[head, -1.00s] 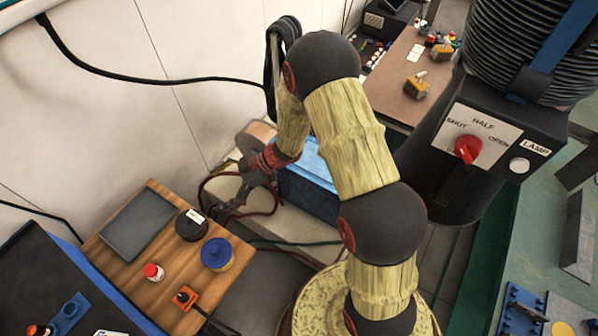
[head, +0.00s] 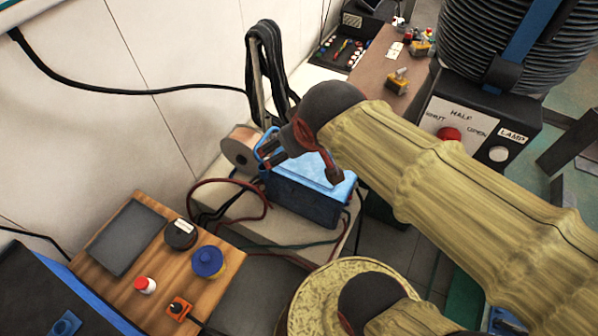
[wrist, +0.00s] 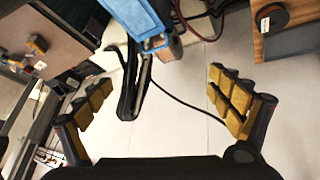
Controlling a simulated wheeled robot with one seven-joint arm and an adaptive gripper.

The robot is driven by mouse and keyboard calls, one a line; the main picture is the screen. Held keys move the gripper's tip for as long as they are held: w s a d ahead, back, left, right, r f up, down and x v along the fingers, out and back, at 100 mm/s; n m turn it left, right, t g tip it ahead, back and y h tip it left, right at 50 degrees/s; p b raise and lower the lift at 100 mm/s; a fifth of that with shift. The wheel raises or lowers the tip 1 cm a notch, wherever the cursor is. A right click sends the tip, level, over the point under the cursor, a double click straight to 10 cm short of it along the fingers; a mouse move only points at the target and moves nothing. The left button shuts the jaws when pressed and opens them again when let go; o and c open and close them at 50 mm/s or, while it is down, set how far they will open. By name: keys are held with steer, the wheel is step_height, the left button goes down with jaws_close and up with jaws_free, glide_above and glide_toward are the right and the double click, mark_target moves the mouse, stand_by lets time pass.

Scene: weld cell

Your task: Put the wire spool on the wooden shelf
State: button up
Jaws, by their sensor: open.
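The wire spool (head: 240,149), copper-coloured with a grey flange, stands on the pale bench against the left end of the blue box. In the wrist view the spool (wrist: 173,47) shows only in part, behind the blue box. The wooden shelf (head: 122,285) is at the lower left, and a corner of it (wrist: 290,42) shows at the upper right of the wrist view. My gripper (head: 302,168) is open and empty, above the blue box and to the right of the spool. Its spread fingers also show in the wrist view (wrist: 160,80).
The blue box (head: 305,197) has a handle and cables around it. Black cable coils (head: 266,70) hang behind the spool.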

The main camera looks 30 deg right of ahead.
steer(key=s+a+g+y, duration=0.1)
steer(key=s+a, duration=0.2)
steer(key=s, duration=0.4)
steer(key=shift+f+m, duration=0.3)
steer(key=shift+m, duration=0.1)
steer(key=shift+s+a, duration=0.1)
stand_by(0.5)
